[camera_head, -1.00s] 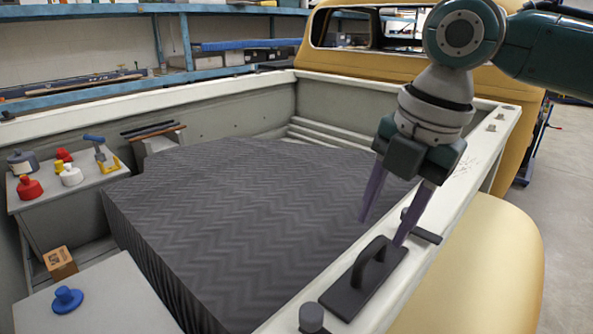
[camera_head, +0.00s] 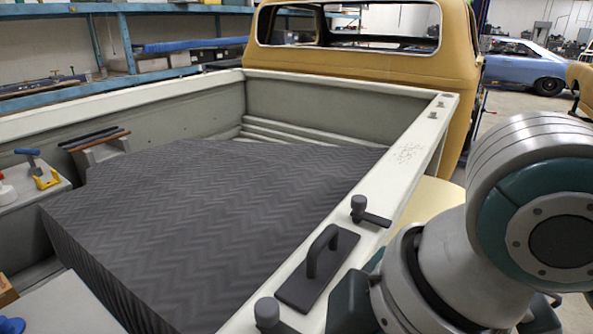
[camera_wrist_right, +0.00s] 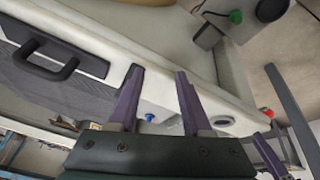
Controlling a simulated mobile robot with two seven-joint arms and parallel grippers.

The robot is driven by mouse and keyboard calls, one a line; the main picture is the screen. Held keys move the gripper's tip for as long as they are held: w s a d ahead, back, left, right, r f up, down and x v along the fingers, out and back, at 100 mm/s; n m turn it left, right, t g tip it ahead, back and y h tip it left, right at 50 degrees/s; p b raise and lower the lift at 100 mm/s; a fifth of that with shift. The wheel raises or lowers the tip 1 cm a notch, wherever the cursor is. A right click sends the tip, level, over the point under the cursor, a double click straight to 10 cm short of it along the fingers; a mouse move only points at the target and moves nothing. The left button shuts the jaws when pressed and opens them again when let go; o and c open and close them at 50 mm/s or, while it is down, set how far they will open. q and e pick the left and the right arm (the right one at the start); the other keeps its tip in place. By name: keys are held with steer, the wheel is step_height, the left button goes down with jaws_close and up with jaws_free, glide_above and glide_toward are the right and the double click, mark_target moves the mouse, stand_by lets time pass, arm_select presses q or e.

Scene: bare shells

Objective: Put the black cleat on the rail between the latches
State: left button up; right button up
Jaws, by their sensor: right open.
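The black cleat (camera_head: 303,284), a flat plate with a raised handle, lies on the white rail (camera_head: 410,168) in the head view. It sits between a far latch (camera_head: 362,208) and a near latch (camera_head: 268,314), apart from the far one. A black handle (camera_wrist_right: 45,58), seemingly the cleat's, shows at the left of the right wrist view. My right gripper (camera_wrist_right: 159,72) is open, with nothing between its purple fingers and away from the cleat. In the head view its arm stands right of the rail, with the fingertips hidden. My left gripper is not in view.
A dark zigzag-patterned cover (camera_head: 200,220) fills much of the truck bed left of the rail. A blue-and-yellow tool (camera_head: 40,170) is on a shelf at left. The yellow cab (camera_head: 370,70) stands at the back. Free floor lies right of the truck.

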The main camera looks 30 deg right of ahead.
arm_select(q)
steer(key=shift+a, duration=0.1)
arm_select(e)
steer(key=s+d+f+m+h, duration=0.1)
steer(key=s+d+m+h, duration=0.1)
steer(key=s+d+m, duration=0.2)
steer(key=s+m, duration=0.3)
steer(key=shift+m, duration=0.3)
steer(key=shift+f, duration=0.1)
stand_by(0.5)
